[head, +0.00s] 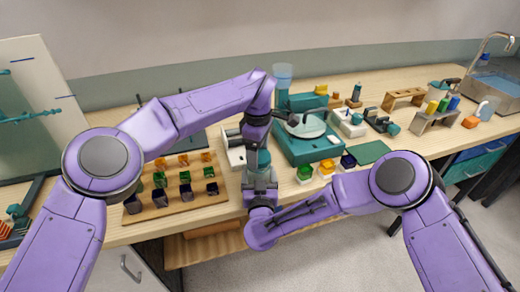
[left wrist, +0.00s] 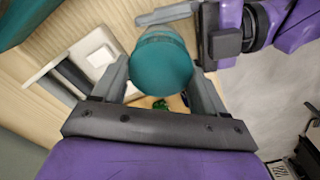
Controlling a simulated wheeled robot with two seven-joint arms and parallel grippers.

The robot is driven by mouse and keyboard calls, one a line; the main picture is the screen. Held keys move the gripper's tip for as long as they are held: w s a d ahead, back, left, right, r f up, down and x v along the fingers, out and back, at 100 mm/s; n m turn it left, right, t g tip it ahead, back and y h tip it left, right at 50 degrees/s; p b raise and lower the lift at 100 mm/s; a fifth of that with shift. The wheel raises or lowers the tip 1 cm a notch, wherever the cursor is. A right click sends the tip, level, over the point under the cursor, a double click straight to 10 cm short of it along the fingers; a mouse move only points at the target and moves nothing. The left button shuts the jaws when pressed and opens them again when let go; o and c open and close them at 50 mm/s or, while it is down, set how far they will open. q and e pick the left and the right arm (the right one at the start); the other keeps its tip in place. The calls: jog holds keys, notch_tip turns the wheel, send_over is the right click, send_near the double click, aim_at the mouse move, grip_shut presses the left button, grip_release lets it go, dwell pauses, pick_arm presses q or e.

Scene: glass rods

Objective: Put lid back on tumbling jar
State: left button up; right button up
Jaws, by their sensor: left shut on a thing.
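A teal round piece (left wrist: 162,66), which looks like the tumbling jar's lid, fills the space between the fingers of my left gripper (left wrist: 158,78) in the left wrist view. The left gripper is shut on it. In the head view the teal piece (head: 263,157) is below my left wrist, over the table's front part. My right gripper (head: 259,182) is just below and in front of it, close by. The right fingers are partly hidden, so I cannot tell their state. The jar itself is not clearly seen; arms and the teal piece cover that area.
A white device (head: 235,155) stands just left of the grippers. A wooden board (head: 150,211) with several coloured cubes lies at the left. A teal machine (head: 310,148) with a round plate is to the right. Small stands and a sink (head: 492,82) are farther right.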

pick_arm(q)
jog(key=shift+f, duration=0.55)
pick_arm(e)
grip_shut()
pick_arm(q)
jog(key=m, duration=0.4)
jog(key=shift+m, duration=0.4)
jog(key=m, duration=0.8)
jog(key=shift+w+m, duration=0.15)
jog(key=shift+m, duration=0.15)
jog(key=o, duration=1)
